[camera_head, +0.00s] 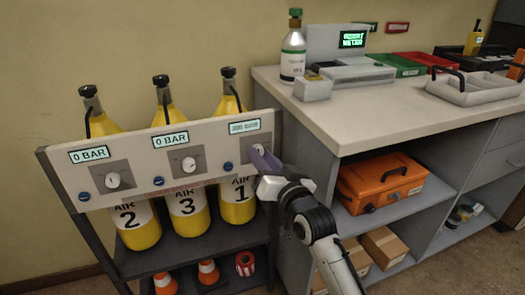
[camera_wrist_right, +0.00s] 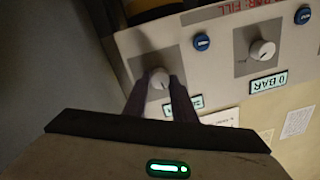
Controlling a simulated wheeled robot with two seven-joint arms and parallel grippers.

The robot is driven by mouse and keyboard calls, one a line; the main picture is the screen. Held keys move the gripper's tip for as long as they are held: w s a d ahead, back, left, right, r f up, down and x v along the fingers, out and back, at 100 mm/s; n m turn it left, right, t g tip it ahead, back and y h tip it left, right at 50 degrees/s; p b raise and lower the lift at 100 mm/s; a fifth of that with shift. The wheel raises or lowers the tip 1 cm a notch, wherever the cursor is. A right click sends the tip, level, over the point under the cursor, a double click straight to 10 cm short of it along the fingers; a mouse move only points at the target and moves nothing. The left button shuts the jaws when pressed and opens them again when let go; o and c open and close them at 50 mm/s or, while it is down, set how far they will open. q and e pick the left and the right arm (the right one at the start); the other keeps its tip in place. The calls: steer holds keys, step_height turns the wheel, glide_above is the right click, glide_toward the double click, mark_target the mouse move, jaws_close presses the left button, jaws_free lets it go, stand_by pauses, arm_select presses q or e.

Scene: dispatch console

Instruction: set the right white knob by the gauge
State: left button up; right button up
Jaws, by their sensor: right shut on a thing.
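The panel (camera_head: 140,165) carries three white knobs, each below a small lit gauge. The right white knob (camera_wrist_right: 159,77) sits between the fingers of my right gripper (camera_head: 262,159) in the wrist view. My gripper is shut on it and hides most of it in the head view. My left gripper is out of view.
Yellow air cylinders (camera_head: 239,207) stand behind the panel on a dark rack. A grey counter (camera_head: 330,115) stands close to the right of the panel, with an orange case (camera_head: 380,184) on its shelf.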

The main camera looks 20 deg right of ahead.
steer(key=shift+r+n+p, duration=0.3)
steer(key=shift+n+p, duration=0.6)
steer(key=shift+p, duration=0.2)
arm_select(q)
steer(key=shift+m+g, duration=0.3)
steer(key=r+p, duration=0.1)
steer(key=p, duration=0.1)
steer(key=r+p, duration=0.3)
steer(key=p, duration=0.1)
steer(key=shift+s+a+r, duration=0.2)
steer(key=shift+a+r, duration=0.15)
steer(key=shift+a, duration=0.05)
arm_select(e)
steer(key=n, duration=0.7)
steer(key=shift+f+n+h, duration=0.2)
steer(key=shift+n+h, duration=0.1)
steer(key=shift+n, duration=0.1)
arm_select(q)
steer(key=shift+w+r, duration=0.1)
arm_select(e)
steer(key=o, duration=1)
steer(key=shift+o, duration=0.2)
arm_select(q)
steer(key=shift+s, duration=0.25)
